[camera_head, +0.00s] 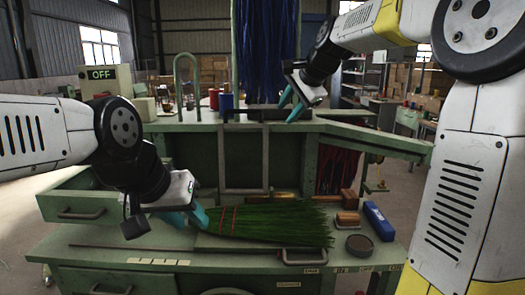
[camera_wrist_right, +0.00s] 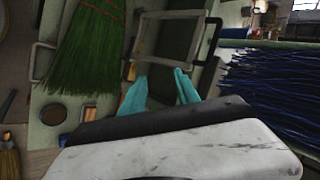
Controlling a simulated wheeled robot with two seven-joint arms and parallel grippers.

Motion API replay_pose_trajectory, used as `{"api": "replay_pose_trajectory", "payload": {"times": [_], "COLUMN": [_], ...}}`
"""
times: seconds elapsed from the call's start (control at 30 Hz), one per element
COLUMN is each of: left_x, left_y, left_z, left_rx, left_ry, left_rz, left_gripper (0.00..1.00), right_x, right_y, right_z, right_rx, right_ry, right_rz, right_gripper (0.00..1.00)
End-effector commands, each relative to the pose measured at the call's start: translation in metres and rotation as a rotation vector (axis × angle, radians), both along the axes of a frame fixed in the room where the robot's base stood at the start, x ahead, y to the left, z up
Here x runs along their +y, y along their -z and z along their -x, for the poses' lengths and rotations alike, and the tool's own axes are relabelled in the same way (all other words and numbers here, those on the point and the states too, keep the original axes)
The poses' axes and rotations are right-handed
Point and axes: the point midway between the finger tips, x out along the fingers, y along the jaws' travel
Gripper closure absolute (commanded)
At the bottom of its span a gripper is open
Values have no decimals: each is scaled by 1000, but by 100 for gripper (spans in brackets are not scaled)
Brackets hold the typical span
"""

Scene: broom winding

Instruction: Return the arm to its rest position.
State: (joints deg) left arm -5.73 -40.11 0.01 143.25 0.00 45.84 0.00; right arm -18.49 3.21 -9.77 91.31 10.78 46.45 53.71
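The green broom (camera_head: 270,224) lies on the workbench with its bristles fanned to the right and red bands near its narrow end. It also shows in the right wrist view (camera_wrist_right: 85,50). My left gripper (camera_head: 201,216) is at the narrow end, its teal fingers closed around it; the exact contact is partly hidden. My right gripper (camera_head: 288,105) is raised above the back of the bench, beside the hanging blue strands. Its teal fingers are apart and empty, as the right wrist view (camera_wrist_right: 160,80) also shows.
Blue strands (camera_head: 265,50) hang at the back centre, near my right gripper. A grey metal frame (camera_head: 244,161) stands behind the broom. A blue box (camera_head: 378,222), wooden blocks (camera_head: 348,204) and a round dark dish (camera_head: 359,246) lie to the right. An open drawer (camera_head: 75,205) is at left.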

Motion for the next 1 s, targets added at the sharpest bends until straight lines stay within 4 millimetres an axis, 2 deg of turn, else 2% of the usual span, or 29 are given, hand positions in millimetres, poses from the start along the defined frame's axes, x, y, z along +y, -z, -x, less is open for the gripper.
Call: {"api": "replay_pose_trajectory", "payload": {"times": [0.03,0.17,0.3,0.4,0.5,0.6,0.7,1.0], "left_x": [0,0,0,0,0,0,0,0], "left_y": [0,0,0,0,0,0,0,0], "left_z": [0,0,0,0,0,0,0,0], "left_rx": [0,0,0,0,0,0,0,0], "left_ry": [0,0,0,0,0,0,0,0], "left_rz": [0,0,0,0,0,0,0,0], "left_gripper": [64,64,64,64,64,64,64,64], "right_x": [-14,-38,-55,-63,-68,-70,-72,-72], "right_y": [4,29,67,98,125,143,152,154], "right_z": [31,107,188,236,271,293,302,304], "right_rx": [-16,-59,-102,-123,-135,-141,-142,-142], "right_ry": [-52,-222,-412,-535,-633,-698,-730,-736], "right_rz": [51,217,401,521,616,677,705,710], "right_gripper": [62,62,62,62,62,62,62,62]}}
